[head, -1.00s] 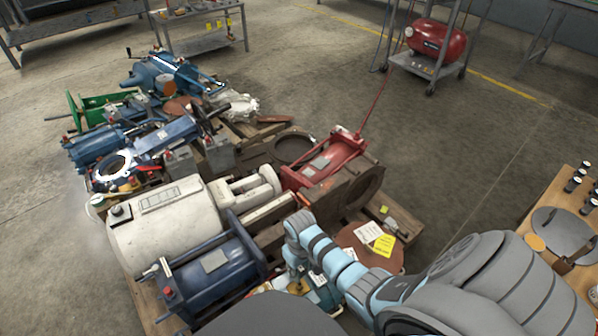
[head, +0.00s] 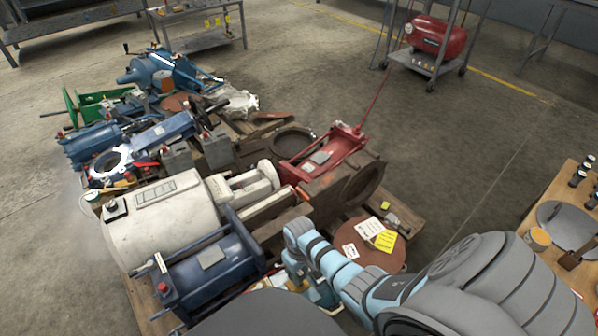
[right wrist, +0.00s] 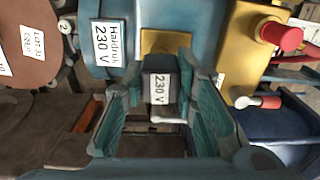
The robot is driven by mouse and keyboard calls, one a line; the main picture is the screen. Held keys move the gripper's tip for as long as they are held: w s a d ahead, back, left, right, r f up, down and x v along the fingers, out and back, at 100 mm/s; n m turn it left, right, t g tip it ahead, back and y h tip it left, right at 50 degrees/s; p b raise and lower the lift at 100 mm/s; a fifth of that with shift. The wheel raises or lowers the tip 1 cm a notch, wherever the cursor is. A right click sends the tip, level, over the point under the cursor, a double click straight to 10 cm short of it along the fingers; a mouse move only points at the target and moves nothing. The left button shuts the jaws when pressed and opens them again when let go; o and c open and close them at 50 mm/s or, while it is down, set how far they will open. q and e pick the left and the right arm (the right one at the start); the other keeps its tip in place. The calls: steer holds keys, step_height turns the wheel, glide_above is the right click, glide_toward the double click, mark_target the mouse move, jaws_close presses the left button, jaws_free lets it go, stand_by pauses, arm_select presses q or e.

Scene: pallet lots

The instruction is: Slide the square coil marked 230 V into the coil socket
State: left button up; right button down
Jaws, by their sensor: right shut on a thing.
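The square coil (right wrist: 160,84) is a small dark block with a white 230 V label. In the right wrist view it sits between the teal fingers of my right gripper (right wrist: 163,98), which is shut on it. Directly beyond the coil is a brass-coloured block (right wrist: 165,41) on a blue body (right wrist: 140,12) labelled 230 V. I cannot tell whether the coil touches that block, and no socket opening is clearly visible. In the head view my right arm hides most of the gripper and the coil. My left gripper is not in view.
A gold block (right wrist: 245,50) with a red knob (right wrist: 283,36) stands close on the right of the wrist view. A brown disc (head: 368,248) with tags lies near my arm. A blue cylinder unit (head: 212,262) and a white motor (head: 160,220) crowd the pallet.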

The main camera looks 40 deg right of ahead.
steer(key=shift+p, duration=0.5)
stand_by(1.2)
steer(key=shift+r, duration=0.1)
steer(key=shift+f, duration=0.3)
steer(key=shift+f+b, duration=0.35)
steer(key=shift+f+b, duration=0.6)
steer(key=shift+f, duration=0.1)
steer(key=c, duration=1.2)
jaws_free()
